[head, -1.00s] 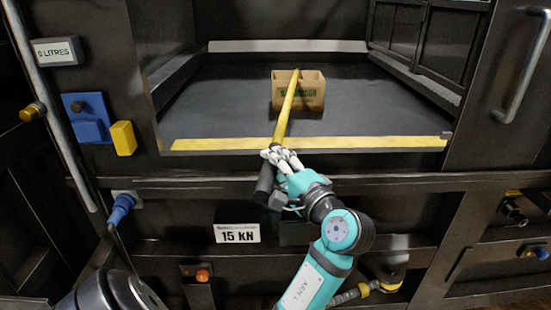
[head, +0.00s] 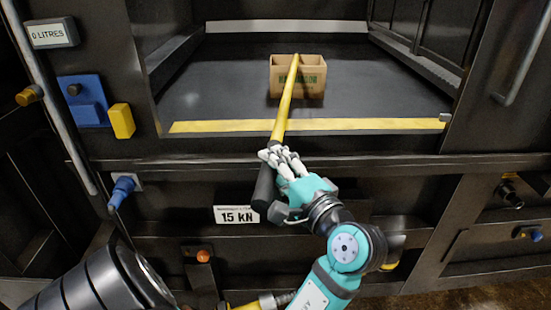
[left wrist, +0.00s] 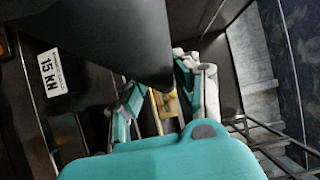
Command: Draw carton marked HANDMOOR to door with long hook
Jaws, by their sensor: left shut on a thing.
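The carton (head: 313,85) is a brown open-topped box on the dark compactor floor. Its green front lettering is partly covered by the pole and cannot be read in full. The long hook (head: 285,108) has a yellow pole and a black handle (head: 264,188). The pole crosses the carton's front and reaches its top; the hook end cannot be made out. My left gripper (head: 282,158) is shut around the hook, near where pole and handle meet, in front of the opening. The dark handle (left wrist: 100,35) looms large in the left wrist view. My right gripper is not in view.
A yellow strip (head: 360,125) marks the opening's front edge. The floor between it and the carton is clear. Side walls bound the chamber. A blue box (head: 84,101), a yellow block (head: 121,121) and a blue connector (head: 122,190) stick out left of and below the opening.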

